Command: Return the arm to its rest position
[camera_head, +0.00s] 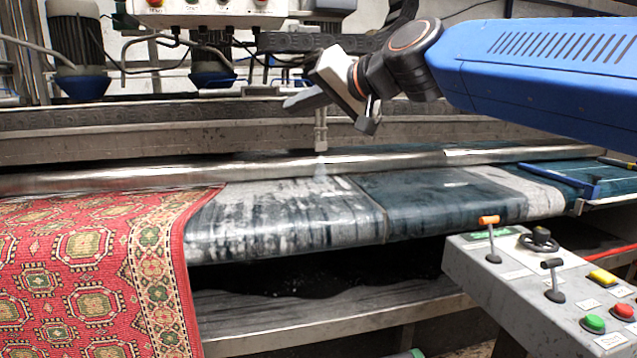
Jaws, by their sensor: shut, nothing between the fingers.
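My arm (540,70), with a blue link and a dark wrist, reaches in from the upper right over the rug scrubber. My gripper (306,98) hangs at the upper middle, in front of the machine's beam and above the wet belt. It points to the left and is tilted. It is shut and holds nothing. A small pale nozzle (321,133) shows just below it in the picture, with a faint spray under it. I cannot tell the depth between the nozzle and the gripper.
A red patterned rug (90,270) drapes over the conveyor at left. The wet belt (290,212) runs right under a metal roller (200,174). A control panel (520,262) with levers and buttons stands at lower right. Motors (78,40) line the back.

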